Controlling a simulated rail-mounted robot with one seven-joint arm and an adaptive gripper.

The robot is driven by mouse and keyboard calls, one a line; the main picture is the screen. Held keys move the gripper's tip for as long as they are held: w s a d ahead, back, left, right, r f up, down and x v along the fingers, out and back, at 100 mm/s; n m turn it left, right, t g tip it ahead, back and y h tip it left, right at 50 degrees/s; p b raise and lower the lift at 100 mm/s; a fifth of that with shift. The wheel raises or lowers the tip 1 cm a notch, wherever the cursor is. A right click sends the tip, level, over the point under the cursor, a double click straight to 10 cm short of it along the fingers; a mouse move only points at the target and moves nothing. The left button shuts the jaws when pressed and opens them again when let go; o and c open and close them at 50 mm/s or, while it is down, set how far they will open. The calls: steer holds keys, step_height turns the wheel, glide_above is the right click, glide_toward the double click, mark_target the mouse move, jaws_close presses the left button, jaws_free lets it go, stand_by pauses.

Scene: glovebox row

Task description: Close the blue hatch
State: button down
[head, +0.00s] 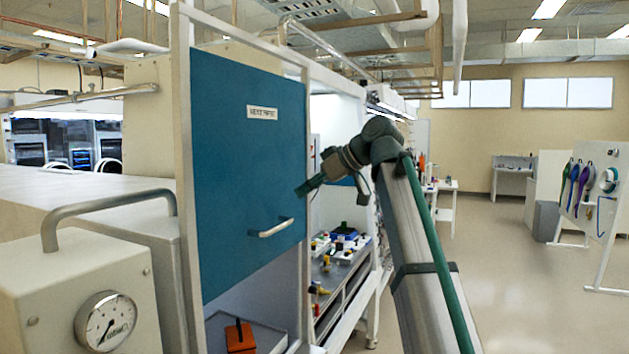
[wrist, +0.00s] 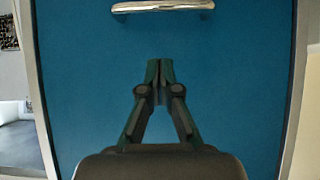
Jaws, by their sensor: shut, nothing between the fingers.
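The blue hatch (head: 240,170) is a flat panel with a white label in a pale upright frame. An open gap shows under its lower edge in the head view. Its pale bar handle (head: 270,228) is low on the panel. In the wrist view the hatch (wrist: 235,85) fills most of the picture, with the shiny handle (wrist: 162,7) at the top edge. My gripper (head: 301,191) is shut and empty in front of the hatch, above and right of the handle in the head view. In the wrist view my gripper (wrist: 160,72) points at the blue panel, apart from the handle. Contact with the panel cannot be told.
An orange block (head: 240,337) sits on a grey surface beneath the hatch. A metal box with a gauge (head: 106,320) stands at the front left. A bench with several small coloured parts (head: 338,247) is behind the frame. Open floor (head: 500,270) lies to the right.

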steer(key=w+a+f+p, duration=0.1)
steer(key=a+f+p, duration=0.2)
steer(key=f, duration=0.4)
steer(key=shift+w+a, duration=0.3)
steer(key=shift+a, duration=0.55)
step_height(320, 180, down, 39)
steer(key=b, duration=1.7)
